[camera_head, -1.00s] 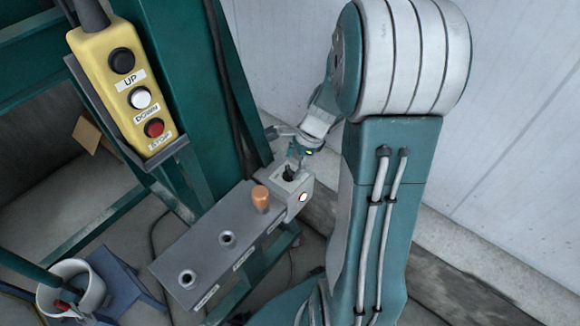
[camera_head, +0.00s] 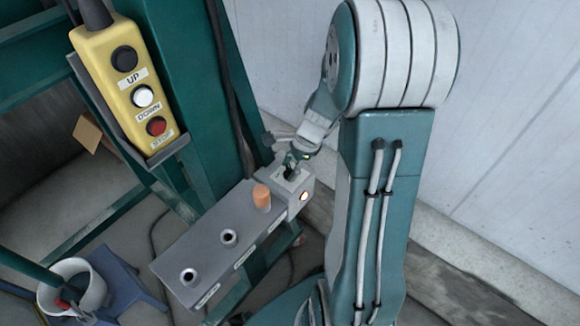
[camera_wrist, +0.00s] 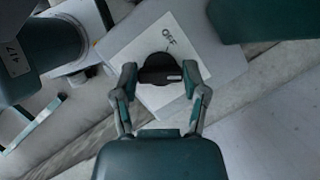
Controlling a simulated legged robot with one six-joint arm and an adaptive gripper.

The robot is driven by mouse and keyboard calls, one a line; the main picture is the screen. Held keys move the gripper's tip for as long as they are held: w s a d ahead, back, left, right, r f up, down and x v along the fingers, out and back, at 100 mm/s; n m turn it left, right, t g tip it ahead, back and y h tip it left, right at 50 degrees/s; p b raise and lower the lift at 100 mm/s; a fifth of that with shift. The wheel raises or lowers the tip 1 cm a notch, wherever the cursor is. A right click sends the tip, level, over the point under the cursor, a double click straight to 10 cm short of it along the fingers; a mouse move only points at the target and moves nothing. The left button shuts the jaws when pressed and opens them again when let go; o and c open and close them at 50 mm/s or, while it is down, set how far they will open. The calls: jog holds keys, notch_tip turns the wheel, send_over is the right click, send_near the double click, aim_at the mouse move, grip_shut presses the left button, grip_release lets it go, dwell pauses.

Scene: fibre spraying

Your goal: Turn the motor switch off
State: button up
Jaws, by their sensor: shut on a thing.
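The motor switch is a black rotary knob (camera_wrist: 160,69) on a white plate (camera_wrist: 128,55) marked "OFF", seen in the wrist view. My gripper (camera_wrist: 160,82) has a finger on each side of the knob and is shut on it. A pale line on the knob runs roughly sideways, not toward the "OFF" mark above it. In the head view the knob (camera_head: 290,175) sits on top of a grey switch box (camera_head: 304,188) at the bench's far end. My gripper (camera_head: 293,162) reaches it from above. A lit round lamp (camera_head: 304,196) shows on the box's side.
An orange cylinder (camera_head: 261,196) stands on the grey bench (camera_head: 205,240) beside the box, with two round sockets nearer. A yellow pendant (camera_head: 125,85) with UP, DOWN and STOP buttons hangs at left. A white bucket (camera_head: 92,290) sits lower left. A pale wall (camera_head: 520,130) stands at right.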

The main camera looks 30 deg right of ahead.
jog(key=n+g, duration=0.1)
jog(key=n, duration=0.2)
jog(key=n+g, duration=0.1)
jog(key=n, duration=0.2)
jog(key=shift+w+n, duration=0.1)
jog(key=shift+n, duration=0.2)
jog(key=n+g, duration=0.1)
jog(key=n, duration=0.2)
jog(key=shift+g+h, duration=0.3)
jog(key=shift+w+n+g+h, duration=0.1)
jog(key=shift+n+g+h, duration=0.4)
jog(key=shift+n, duration=1.5)
jog(key=o, duration=1.2)
jog(key=shift+c, duration=0.2)
jog(key=v, duration=1.2)
